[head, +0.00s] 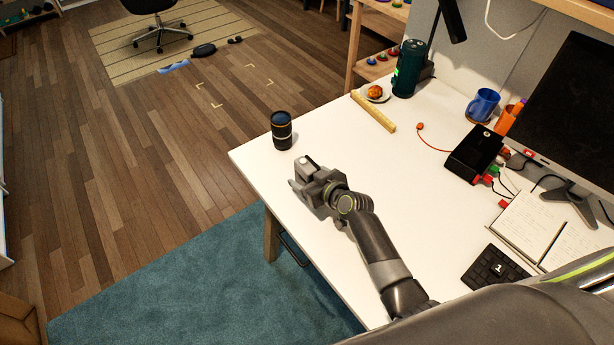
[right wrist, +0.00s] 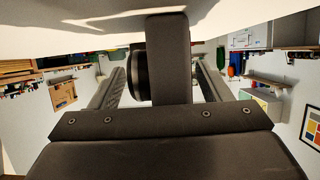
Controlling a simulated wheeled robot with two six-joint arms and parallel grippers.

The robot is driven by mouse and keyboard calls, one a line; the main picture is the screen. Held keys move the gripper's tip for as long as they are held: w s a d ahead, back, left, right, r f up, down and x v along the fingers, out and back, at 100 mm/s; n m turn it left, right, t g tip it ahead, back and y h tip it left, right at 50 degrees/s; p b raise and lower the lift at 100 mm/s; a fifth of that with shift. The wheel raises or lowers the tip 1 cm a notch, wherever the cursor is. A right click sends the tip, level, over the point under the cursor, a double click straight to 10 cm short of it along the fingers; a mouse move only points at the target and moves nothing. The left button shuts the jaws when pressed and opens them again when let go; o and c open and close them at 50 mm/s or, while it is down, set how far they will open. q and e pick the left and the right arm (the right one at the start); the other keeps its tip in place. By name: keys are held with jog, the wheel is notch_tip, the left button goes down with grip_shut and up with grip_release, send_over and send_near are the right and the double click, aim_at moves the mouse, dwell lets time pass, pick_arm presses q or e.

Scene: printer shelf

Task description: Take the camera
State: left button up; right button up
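A black upright cylinder with a thin orange ring (head: 281,131) stands on the far left corner of the white desk (head: 345,150). It looks like a camera lens; no other clear camera shows. My right gripper (head: 297,174) is low over the desk, just nearer than the cylinder and apart from it. In the right wrist view its fingers (right wrist: 158,72) are spread. A dark upright bar stands between them, and I cannot tell what it is. Part of a black round thing (right wrist: 138,76), probably the cylinder, shows beyond the bar. My left gripper is not in view.
A black box (head: 474,154), blue mug (head: 483,104), keypad (head: 494,267) and monitor (head: 572,95) are to the right. The desk's middle is clear.

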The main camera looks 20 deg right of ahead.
jog(key=c, duration=1.2)
jog(key=shift+c, duration=0.3)
jog(key=shift+r, duration=0.1)
